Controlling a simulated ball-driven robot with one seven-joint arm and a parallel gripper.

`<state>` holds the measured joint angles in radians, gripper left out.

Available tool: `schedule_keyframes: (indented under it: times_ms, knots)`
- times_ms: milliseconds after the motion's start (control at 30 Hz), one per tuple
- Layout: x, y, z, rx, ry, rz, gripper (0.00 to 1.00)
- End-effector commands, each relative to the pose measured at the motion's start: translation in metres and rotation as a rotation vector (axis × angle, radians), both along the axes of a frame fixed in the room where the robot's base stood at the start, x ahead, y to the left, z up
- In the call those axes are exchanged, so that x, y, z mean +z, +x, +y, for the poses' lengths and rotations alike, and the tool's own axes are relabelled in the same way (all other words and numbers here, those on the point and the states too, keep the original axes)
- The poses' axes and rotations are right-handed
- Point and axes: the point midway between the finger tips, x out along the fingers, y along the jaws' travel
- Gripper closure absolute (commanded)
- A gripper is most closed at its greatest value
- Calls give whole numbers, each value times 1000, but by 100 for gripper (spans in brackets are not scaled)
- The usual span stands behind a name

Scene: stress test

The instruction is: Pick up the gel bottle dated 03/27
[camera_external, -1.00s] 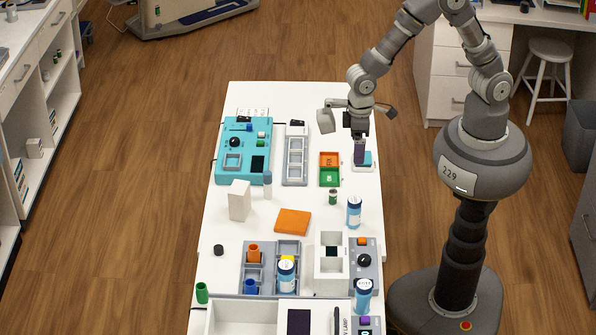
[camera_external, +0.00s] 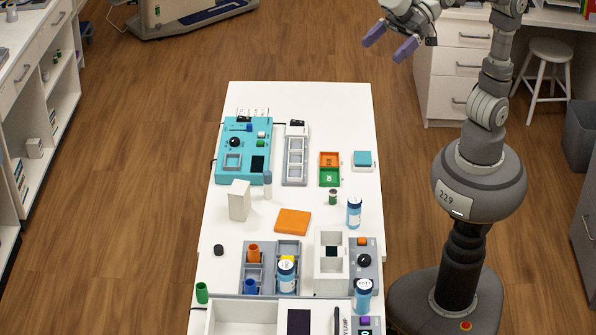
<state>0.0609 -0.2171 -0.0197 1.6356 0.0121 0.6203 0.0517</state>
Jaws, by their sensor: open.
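Three similar blue-and-white bottles with labels are in view. One (camera_external: 354,214) stands upright on the white table near its right edge. Another (camera_external: 286,274) stands in a grey compartment tray. The third (camera_external: 363,298) stands farther front, by the right edge. The dates on their labels are too small to read, so I cannot tell which is dated 03/27. My gripper (camera_external: 390,41) is open and empty, its two purple fingers spread wide apart. It is raised high beyond the table's far right end, well away from all the bottles.
A teal device (camera_external: 244,152), a grey slotted tray (camera_external: 295,156), an orange-and-green box (camera_external: 329,169) and a teal-topped block (camera_external: 363,160) occupy the far half. A white box (camera_external: 239,201) and an orange pad (camera_external: 292,222) lie mid-table. A small green jar (camera_external: 333,197) stands near the first bottle.

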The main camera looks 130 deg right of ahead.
Motion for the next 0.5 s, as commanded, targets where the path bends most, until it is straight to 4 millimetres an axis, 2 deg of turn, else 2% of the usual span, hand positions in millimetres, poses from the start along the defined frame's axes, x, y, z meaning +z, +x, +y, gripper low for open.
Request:
schedule_keyframes:
  times_ms: [33, 133, 167, 200, 267, 500]
  knots:
    - [14, -15, 13, 30, -21, -74, 0]
    - [49, -40, 29, 72, -56, -176, 0]
    - [56, -46, 32, 80, -62, -196, 2]
    - [63, -51, 35, 87, -68, -216, 12]
    - [70, -56, 37, 93, -74, -234, 24]
    - [74, -57, 38, 95, -76, -239, 24]
